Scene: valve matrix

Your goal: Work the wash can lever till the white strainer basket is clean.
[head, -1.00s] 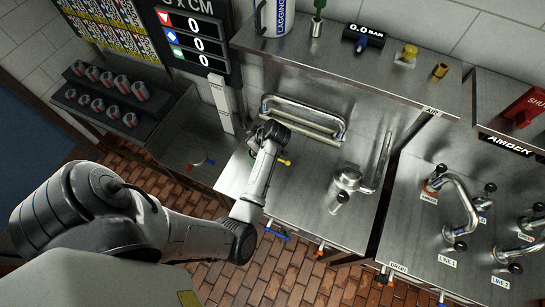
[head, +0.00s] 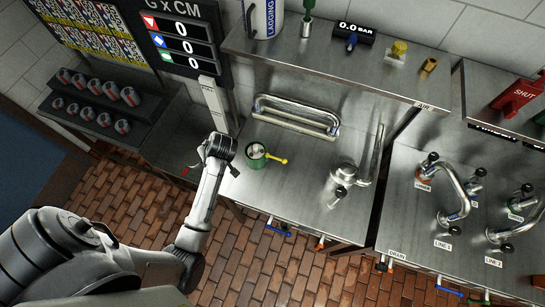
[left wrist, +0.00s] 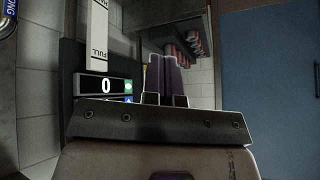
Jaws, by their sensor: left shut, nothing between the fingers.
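A small green can (head: 256,155) with a yellow lever or handle (head: 277,159) stands on the left part of the steel bench. Something pale shows inside its mouth; I cannot tell whether it is the white strainer basket. A steel vessel (head: 342,174) with a short handle stands further right on the same bench; I cannot tell which of the two is the wash can. My left gripper (head: 203,154) is left of the green can, apart from it, at the bench's left edge. In the left wrist view its two fingers (left wrist: 166,78) are together and empty. My right gripper is not in view.
A bent steel rail (head: 297,116) lies behind the green can. A shelf (head: 330,75) with a gauge reading 0.0 BAR (head: 356,33) runs above. A dark rack of tins (head: 100,105) is at left. Pipes and valves (head: 452,195) fill the right bench. The bench's middle is clear.

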